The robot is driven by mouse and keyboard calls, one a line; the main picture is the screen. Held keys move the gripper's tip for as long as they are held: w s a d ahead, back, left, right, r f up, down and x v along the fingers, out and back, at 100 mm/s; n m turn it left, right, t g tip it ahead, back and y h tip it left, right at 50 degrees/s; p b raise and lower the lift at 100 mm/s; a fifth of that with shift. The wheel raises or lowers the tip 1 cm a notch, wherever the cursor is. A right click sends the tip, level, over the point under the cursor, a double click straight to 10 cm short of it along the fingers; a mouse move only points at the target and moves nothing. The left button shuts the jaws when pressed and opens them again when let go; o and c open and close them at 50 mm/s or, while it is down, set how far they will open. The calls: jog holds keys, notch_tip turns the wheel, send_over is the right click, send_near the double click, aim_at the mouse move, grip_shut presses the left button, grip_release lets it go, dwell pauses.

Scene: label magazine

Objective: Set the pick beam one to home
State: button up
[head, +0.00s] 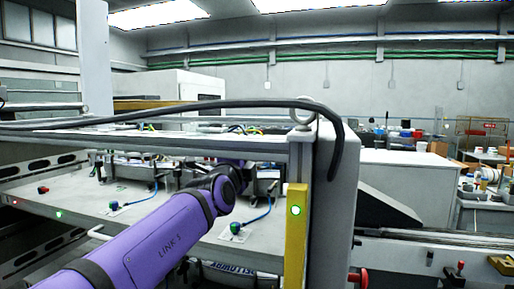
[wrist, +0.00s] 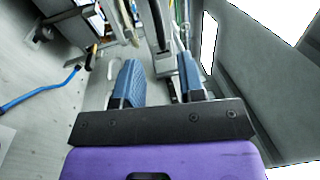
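My gripper (wrist: 158,68) shows in the wrist view with two blue ridged fingers held apart. Nothing is clearly gripped between them. Beyond the fingertips is a narrow cluster of machine parts, including a pale and dark curved bar (wrist: 160,22). I cannot tell which part is pick beam one. In the head view my purple arm reaches into the machine under its top rail (head: 200,143), and my gripper is hidden there. A row of grey mechanisms (head: 130,165) stands along the back of the machine bed; one of these may carry the beam.
A yellow plate with a green light (head: 295,225) and a grey upright panel (head: 335,220) close the right side. A black cable (head: 240,104) arches over the top.

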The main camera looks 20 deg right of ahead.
jog(key=x, duration=0.8)
jog(key=shift+w+d, duration=0.25)
jog(key=shift+w, duration=0.05)
grip_shut()
